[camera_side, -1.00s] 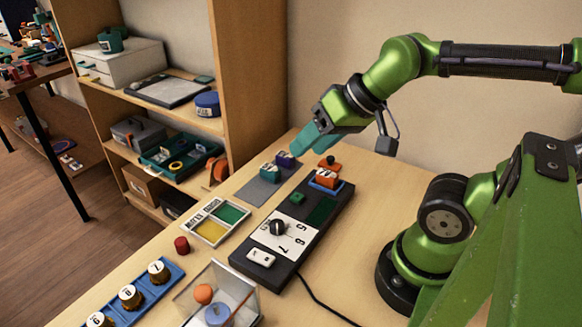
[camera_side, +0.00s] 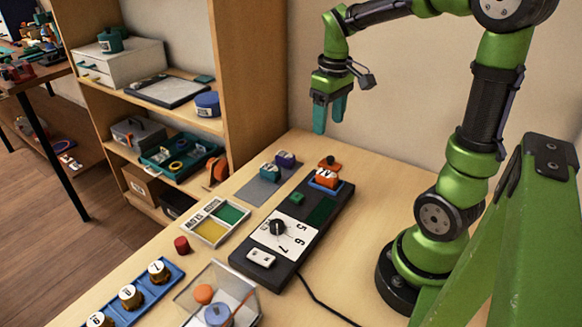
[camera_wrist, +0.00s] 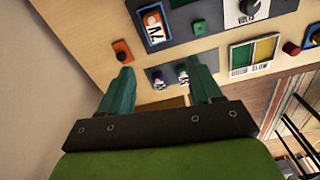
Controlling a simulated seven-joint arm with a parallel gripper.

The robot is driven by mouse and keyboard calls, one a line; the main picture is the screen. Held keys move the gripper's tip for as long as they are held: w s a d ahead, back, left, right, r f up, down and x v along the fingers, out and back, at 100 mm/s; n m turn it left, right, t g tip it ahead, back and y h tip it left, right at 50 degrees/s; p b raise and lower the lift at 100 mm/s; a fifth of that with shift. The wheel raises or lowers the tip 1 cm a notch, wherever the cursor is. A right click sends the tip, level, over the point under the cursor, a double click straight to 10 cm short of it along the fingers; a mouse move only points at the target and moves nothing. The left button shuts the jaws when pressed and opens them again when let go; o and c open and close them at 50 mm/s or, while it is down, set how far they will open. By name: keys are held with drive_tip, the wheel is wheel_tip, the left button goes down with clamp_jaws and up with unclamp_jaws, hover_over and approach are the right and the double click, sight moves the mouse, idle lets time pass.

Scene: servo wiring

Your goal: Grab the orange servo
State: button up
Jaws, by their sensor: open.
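The orange servo (camera_side: 326,180) sits on a blue pad (camera_side: 340,188) at the far end of a black panel (camera_side: 262,272). In the wrist view the orange servo (camera_wrist: 153,27) is near the top, beyond my fingers, with a pale marked label. My gripper (camera_side: 330,120) hangs with its teal fingers pointing down, well above the table and apart from the servo. In the wrist view my gripper (camera_wrist: 162,66) shows its fingers spread, with nothing held between them.
A teal servo (camera_side: 269,174) and a purple servo (camera_side: 285,159) sit on a grey mat (camera_side: 258,193) left of the panel. A small orange block with a dark knob (camera_side: 328,163) is just behind the orange servo. A dial (camera_side: 278,228) stands on the panel.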

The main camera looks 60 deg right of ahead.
drive_tip(key=n, duration=0.1)
hover_over(329, 175)
drive_tip(key=shift+n, duration=0.3)
drive_tip(key=f, duration=1.1)
drive_tip(key=shift+w+a, duration=0.25)
drive_tip(key=shift+s+d+f, duration=0.15)
drive_tip(key=shift+d+f, duration=0.05)
drive_tip(key=shift+f, duration=1.1)
drive_tip(key=shift+s+d+f, duration=0.1)
drive_tip(key=shift+d+f, duration=0.05)
drive_tip(key=shift+f, duration=1.15)
drive_tip(key=c, duration=1.2)
